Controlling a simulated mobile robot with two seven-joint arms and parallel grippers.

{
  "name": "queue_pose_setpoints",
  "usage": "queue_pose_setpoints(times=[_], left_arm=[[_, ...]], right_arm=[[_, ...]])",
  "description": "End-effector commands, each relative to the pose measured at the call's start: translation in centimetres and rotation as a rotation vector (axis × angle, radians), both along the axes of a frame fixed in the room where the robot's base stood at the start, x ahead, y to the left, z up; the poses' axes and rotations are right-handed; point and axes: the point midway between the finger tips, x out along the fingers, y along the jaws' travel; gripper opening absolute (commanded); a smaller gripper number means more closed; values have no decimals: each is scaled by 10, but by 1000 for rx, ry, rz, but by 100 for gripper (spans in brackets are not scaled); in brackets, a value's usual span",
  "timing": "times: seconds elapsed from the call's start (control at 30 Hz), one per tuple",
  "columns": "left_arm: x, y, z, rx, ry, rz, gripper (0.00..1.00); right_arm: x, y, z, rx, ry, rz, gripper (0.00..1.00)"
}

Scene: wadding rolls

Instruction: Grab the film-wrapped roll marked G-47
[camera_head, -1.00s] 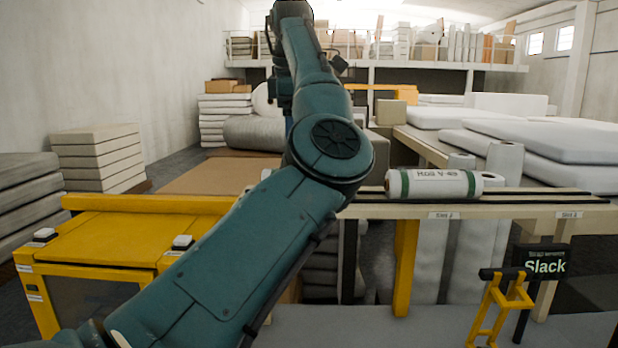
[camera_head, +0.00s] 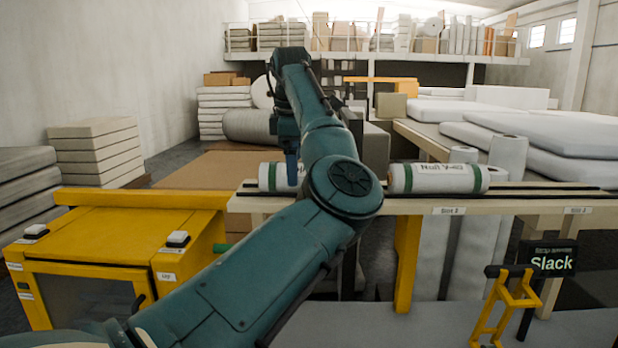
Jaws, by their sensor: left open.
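Two white film-wrapped rolls with green bands lie on the shelf rail (camera_head: 551,188). The left roll (camera_head: 269,178) is partly covered by my left arm, and no marking on it can be read. The right roll (camera_head: 440,179) carries dark print that looks like "Roll V-4" plus an unclear digit; I cannot read G-47 on either. My left gripper (camera_head: 291,175) points down in front of or over the left roll. It is open, its fingers are small in view, and I cannot tell whether they touch the roll. My right gripper is not in view.
A yellow cabinet (camera_head: 90,255) stands at the front left. A black "Slack" sign (camera_head: 548,260) and yellow stand (camera_head: 508,300) are at the lower right. Upright white rolls (camera_head: 507,160) stand behind the shelf. Stacked mats (camera_head: 97,150) line the left.

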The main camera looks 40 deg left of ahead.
Motion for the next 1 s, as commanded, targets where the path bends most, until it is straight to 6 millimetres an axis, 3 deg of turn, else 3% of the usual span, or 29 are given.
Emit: queue_pose_setpoints(times=[0.2,0.47,1.0], left_arm=[[6,7,-27,-1,2,0,87],[7,8,-31,0,0,0,87],[7,8,-30,-1,1,0,44]], right_arm=[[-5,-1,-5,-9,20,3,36],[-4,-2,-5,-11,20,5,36],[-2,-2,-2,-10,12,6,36]])
